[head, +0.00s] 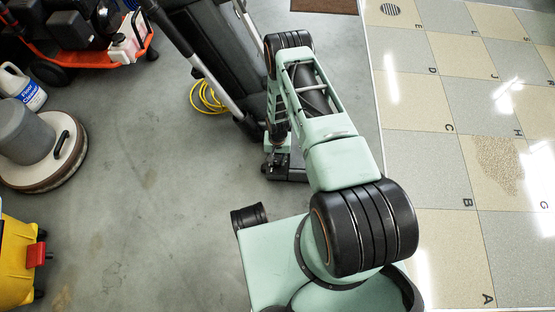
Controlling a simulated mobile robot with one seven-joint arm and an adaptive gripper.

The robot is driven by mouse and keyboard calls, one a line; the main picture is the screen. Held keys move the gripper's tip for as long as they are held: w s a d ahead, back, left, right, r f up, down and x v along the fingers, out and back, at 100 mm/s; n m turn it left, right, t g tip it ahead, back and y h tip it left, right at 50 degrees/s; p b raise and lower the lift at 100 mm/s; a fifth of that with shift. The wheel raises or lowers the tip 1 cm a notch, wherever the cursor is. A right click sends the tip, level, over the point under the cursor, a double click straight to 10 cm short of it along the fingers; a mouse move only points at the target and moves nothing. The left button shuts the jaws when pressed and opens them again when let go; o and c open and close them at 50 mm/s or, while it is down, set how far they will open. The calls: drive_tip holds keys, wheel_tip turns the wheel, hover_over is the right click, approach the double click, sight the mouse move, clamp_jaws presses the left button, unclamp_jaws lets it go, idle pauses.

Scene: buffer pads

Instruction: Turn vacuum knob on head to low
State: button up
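The vacuum (215,55) looks like a dark upright body with silver tubes, standing at the top centre of the head view. My mint green and black arm reaches up from the bottom right and folds back down beside the vacuum's right side.
A yellow cord (208,97) lies coiled left of the vacuum. A floor polisher (40,145), a floor cleaner jug (22,88), an orange cart (110,55) and a yellow bucket (18,262) stand left. Lettered tiles (420,100) with spilled grains (498,165) lie right. The left-centre concrete is clear.

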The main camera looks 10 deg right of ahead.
clamp_jaws()
drive_tip(key=shift+n, duration=0.3)
drive_tip(key=n, duration=0.4)
drive_tip(key=shift+n, duration=2.2)
drive_tip(key=o, duration=0.6)
unclamp_jaws()
drive_tip(key=shift+r, duration=0.1)
